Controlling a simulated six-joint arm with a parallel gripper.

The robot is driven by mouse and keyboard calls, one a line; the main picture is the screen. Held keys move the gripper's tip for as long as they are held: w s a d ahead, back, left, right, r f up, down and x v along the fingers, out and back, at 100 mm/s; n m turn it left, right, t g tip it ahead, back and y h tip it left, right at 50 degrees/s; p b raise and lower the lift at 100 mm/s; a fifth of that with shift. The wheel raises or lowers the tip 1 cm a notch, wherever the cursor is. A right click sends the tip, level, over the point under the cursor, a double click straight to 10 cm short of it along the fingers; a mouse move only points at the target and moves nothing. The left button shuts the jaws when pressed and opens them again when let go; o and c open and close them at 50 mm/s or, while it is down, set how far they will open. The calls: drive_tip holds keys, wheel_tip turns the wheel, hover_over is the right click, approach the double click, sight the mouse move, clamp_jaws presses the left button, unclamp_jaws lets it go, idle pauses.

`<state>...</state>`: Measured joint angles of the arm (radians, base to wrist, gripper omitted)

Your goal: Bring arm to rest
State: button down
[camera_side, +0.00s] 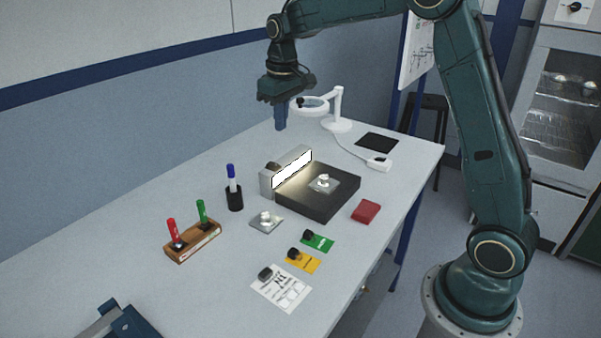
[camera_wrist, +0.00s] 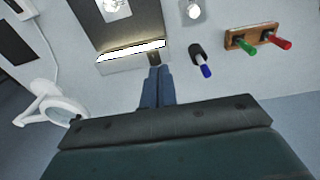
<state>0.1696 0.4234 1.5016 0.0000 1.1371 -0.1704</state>
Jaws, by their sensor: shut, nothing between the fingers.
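My gripper (camera_side: 281,117) hangs from the green arm above the back part of the white table, fingers pointing down. In the wrist view its two blue fingers (camera_wrist: 157,88) are together with nothing between them. In the side view it is beside the white magnifier lamp (camera_side: 338,122) and behind the lit inspection stand. The arm is raised and bent over the table.
The black inspection plate (camera_side: 308,205) carries a machined housing (camera_side: 323,183) beside a lit bar (camera_side: 292,168). Another housing (camera_side: 266,221) lies on the table. A blue marker (camera_side: 232,178) stands in a black cup; a wooden holder (camera_side: 193,242) has red and green markers. The air around my gripper looks clear.

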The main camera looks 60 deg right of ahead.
drive_tip(key=s+a+r+t, duration=0.1)
drive_tip(key=s+a+r, duration=0.2)
drive_tip(key=s+r, duration=0.4)
drive_tip(key=s+a+f+t, duration=0.1)
drive_tip(key=s+a, duration=0.1)
drive_tip(key=s, duration=1)
drive_tip(key=s+a+f+t, duration=0.1)
drive_tip(key=s+a+t, duration=0.1)
drive_tip(key=s, duration=1)
drive_tip(key=shift+a+f+t, duration=0.3)
drive_tip(key=shift+a+f, duration=0.05)
drive_tip(key=shift+a, duration=0.35)
